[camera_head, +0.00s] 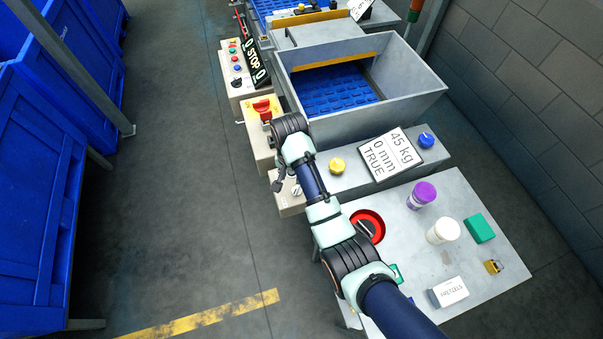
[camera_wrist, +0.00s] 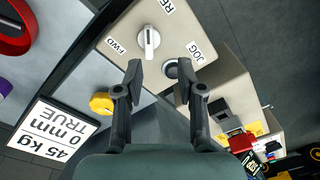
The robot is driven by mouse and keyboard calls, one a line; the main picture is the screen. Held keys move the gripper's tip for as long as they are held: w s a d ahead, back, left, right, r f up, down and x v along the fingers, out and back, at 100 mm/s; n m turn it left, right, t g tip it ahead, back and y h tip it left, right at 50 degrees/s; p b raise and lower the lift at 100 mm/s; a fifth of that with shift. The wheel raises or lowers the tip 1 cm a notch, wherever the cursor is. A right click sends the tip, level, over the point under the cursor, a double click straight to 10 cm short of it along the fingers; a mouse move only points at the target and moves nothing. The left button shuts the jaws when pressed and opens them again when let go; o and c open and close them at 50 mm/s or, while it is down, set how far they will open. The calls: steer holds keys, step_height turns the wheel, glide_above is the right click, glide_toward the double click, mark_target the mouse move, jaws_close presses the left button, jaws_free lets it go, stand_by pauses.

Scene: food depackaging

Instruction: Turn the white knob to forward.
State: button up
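The white knob (camera_wrist: 149,41) is on a beige control panel (camera_wrist: 190,25) in the wrist view. Its raised grip runs roughly up and down in the picture. The FWD label is to its left, and a partly cut-off label starting "RE" is at its upper right. I cannot tell which end of the grip is the pointer. My gripper (camera_wrist: 159,76) is open and empty. Its fingertips are apart, just below the knob in the picture, and do not visibly touch it.
A dark round button (camera_wrist: 172,69) marked JOG shows between the fingertips. A yellow knob (camera_wrist: 101,103) and a display (camera_wrist: 57,131) are to the left. A red switch on a yellow plate (camera_head: 264,111) stands close beside my wrist. The floor left of the panel is clear.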

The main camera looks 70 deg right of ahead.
steer(key=shift+s+d+r+m, duration=0.15)
steer(key=shift+s+d, duration=0.05)
steer(key=shift+s, duration=0.2)
steer(key=shift+s+d+r+m, duration=0.15)
steer(key=shift+s+d, duration=0.05)
steer(key=shift+s, duration=0.2)
steer(key=shift+f, duration=0.45)
step_height(320, 180, down, 8)
steer(key=shift+w+a+r+b, duration=0.1)
steer(key=shift+r+b, duration=0.15)
steer(key=shift+b, duration=0.75)
jaws_close()
